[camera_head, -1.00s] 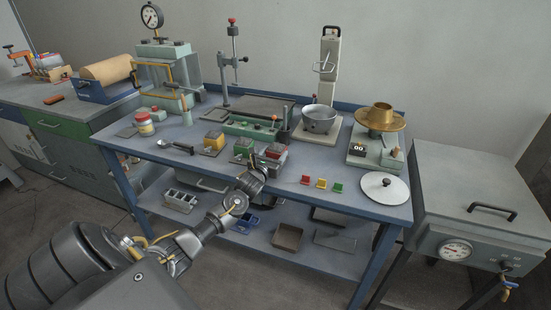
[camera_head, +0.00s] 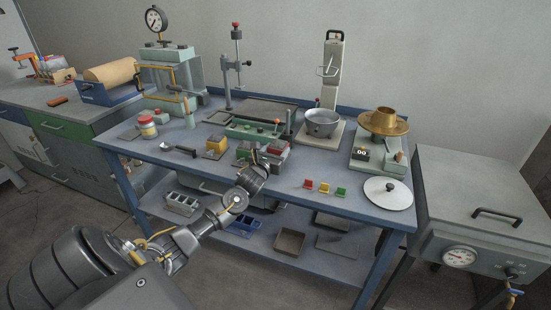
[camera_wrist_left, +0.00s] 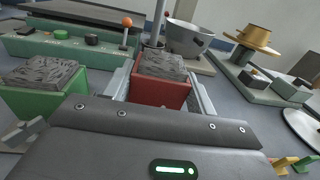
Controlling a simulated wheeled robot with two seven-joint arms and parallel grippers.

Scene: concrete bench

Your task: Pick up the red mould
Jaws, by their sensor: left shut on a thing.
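The red mould (camera_head: 277,151), a small open-topped box filled with rough grey material, is on the far side of my left gripper (camera_head: 264,158) in the head view. In the left wrist view the red mould (camera_wrist_left: 158,92) sits between the two grey fingers, which are shut on its sides. It looks upright; whether its base clears the bench cannot be told. The green mould (camera_head: 244,150) stands just left of it, and also shows in the left wrist view (camera_wrist_left: 45,90). The yellow mould (camera_head: 216,147) is further left. My right gripper is not in view.
A green device with an orange-knobbed lever (camera_head: 252,130) stands close behind the moulds. A metal bowl (camera_head: 322,122) on a stand is behind right. Small red, yellow and green pieces (camera_head: 324,188) lie to the right. Bare bench (camera_head: 285,185) lies between.

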